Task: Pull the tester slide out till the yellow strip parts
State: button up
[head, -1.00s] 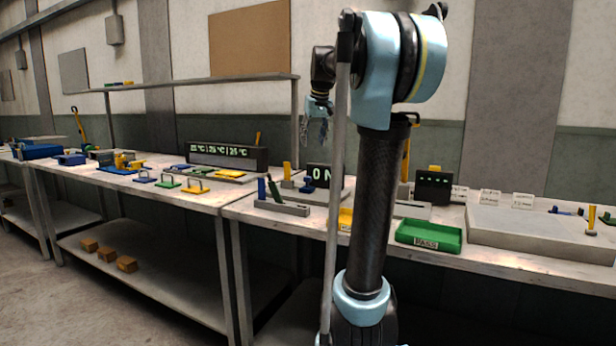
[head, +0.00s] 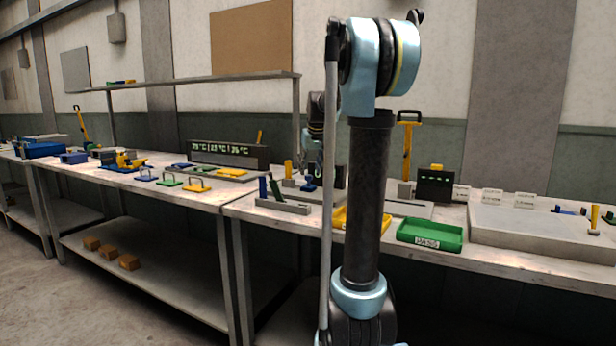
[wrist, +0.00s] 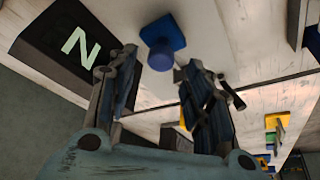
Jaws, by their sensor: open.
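The tester stands on the right bench. Its dark display shows an "N" in the wrist view (wrist: 75,45) and is mostly hidden behind my arm in the head view. A blue knob on a square blue base, seemingly the slide's handle (wrist: 163,42), lies just beyond my fingertips; it also shows small in the head view (head: 308,185). A yellow post (head: 288,169) stands to its left. I cannot make out the yellow strip. My gripper (wrist: 160,68) is open and empty, its fingers either side of the knob in the picture; contact cannot be told. In the head view, it is partly hidden.
A yellow tray (head: 341,217) is partly behind my arm. A green tray (head: 430,247), a black box with green lights (head: 434,187) and a large grey block (head: 545,240) are to the right. A grey holder with blue and green pieces (head: 283,206) stands at front left.

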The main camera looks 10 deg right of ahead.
aim_at(309, 176)
jog(key=shift+x, duration=1.75)
jog(key=shift+c, duration=0.5)
jog(key=shift+a, duration=0.1)
grip_shut()
